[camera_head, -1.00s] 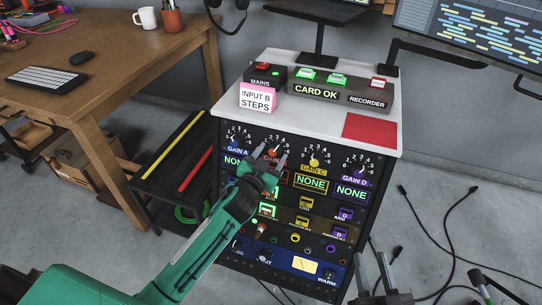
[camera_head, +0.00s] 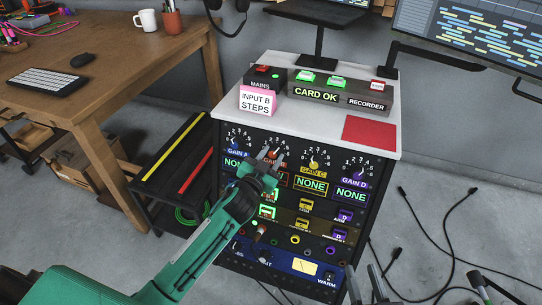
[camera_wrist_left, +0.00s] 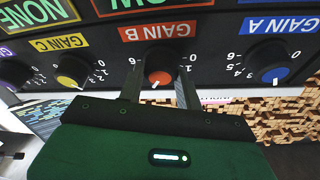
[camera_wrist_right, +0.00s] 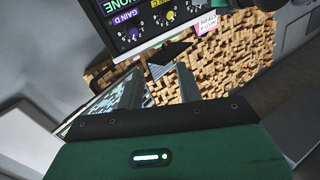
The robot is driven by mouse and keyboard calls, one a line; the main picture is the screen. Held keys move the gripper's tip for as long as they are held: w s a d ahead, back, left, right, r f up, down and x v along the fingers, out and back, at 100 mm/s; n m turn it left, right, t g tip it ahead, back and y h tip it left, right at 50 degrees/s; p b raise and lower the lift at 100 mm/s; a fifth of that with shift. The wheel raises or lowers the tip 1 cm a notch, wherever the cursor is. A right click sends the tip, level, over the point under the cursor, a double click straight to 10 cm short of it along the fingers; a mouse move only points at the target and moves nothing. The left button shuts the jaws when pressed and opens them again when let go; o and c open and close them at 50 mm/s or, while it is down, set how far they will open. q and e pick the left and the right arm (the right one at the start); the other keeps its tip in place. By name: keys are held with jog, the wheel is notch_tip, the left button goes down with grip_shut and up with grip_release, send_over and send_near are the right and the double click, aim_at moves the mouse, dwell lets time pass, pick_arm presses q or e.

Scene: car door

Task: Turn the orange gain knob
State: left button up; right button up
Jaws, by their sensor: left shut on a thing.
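The orange gain knob (camera_wrist_left: 158,70) sits above the orange GAIN B label on the rack's front panel. In the left wrist view, which shows the panel upside down, its white pointer mark faces the bottom of the picture. My left gripper (camera_head: 269,157) is at the panel, with one finger on each side of the knob, shut on it. In the head view the gripper partly hides the knob. My right gripper (camera_head: 369,284) is low at the right of the rack, open and empty; its spread fingers also show in the right wrist view (camera_wrist_right: 160,88).
The blue GAIN A knob (camera_wrist_left: 270,66) and yellow GAIN C knob (camera_wrist_left: 74,72) flank the orange one. The purple GAIN D knob (camera_head: 361,173) is further right. Switches and a pink-topped INPUT B STEPS note (camera_head: 258,101) stand on the rack top. Cables lie on the floor at right.

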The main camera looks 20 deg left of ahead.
pick_arm(q)
jog(key=shift+r+m+p, duration=0.15)
jog(key=shift+m+p, duration=0.65)
jog(key=shift+p, duration=0.05)
pick_arm(e)
notch_tip(320, 180, down, 5)
jog(key=s+g, duration=0.3)
jog(key=g, duration=0.1)
pick_arm(q)
jog(key=m+h+p, duration=0.1)
jog(key=m+p, duration=0.1)
jog(key=shift+g+p, duration=0.3)
jog(key=shift+m+g+h+p, duration=0.3)
jog(key=shift+m+h+p, duration=0.1)
jog(key=shift+m+p, duration=1.15)
jog(key=shift+m, duration=0.05)
pick_arm(e)
jog(key=s+d+g+h, duration=0.5)
jog(key=d+g, duration=0.3)
jog(key=d, duration=0.3)
jog(key=shift+s+r, duration=0.15)
jog(key=shift+r, duration=0.25)
pick_arm(q)
jog(key=shift+f, duration=0.2)
jog(key=o, duration=1)
jog(key=shift+s+a, duration=0.1)
